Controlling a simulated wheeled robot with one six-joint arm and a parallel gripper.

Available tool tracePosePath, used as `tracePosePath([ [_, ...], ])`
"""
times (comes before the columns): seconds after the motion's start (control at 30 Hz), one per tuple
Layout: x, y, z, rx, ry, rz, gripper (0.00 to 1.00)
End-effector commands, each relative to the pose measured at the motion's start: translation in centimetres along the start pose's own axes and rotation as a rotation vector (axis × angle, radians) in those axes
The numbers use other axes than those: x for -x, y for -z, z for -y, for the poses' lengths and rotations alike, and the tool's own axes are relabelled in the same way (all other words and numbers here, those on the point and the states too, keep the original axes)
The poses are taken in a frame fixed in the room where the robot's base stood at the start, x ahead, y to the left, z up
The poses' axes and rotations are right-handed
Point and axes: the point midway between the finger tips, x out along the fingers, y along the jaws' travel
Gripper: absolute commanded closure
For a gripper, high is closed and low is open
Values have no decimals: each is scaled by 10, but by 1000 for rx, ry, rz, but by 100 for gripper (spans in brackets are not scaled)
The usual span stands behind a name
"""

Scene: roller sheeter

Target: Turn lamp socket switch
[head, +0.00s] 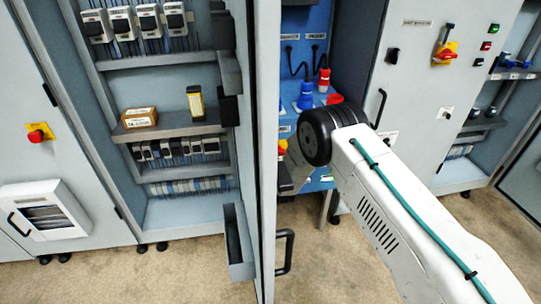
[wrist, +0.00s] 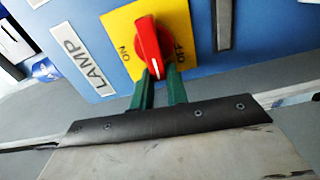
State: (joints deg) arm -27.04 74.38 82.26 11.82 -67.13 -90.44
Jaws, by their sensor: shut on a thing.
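The lamp switch (wrist: 150,45) is a red rotary knob on a yellow plate marked ON at left and OFF at right, in the wrist view. A white LAMP label (wrist: 82,58) is beside it on the blue panel. The knob's white mark points down the picture, towards my gripper. My gripper (wrist: 159,82) has its green fingers closed around the knob's lower end. In the head view, my arm hides the gripper; a red and yellow switch (head: 282,148) shows partly at the blue panel's left edge.
An open cabinet door (head: 268,90) with a black handle stands just left of the blue panel (head: 303,20). Blue and red plugs (head: 324,78) stick out above my wrist. Grey cabinets with other switches (head: 445,50) stand to the right. Carpet (head: 190,275) is clear in front.

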Motion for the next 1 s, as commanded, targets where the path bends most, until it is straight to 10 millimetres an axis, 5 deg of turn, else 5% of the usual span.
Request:
tracePosePath([
  [0.73,4,-10,9,90,13,17,100],
  [0.77,4,-10,9,90,13,17,82],
  [0.83,4,-10,9,90,13,16,63],
  [1.0,2,-2,7,89,7,6,63],
])
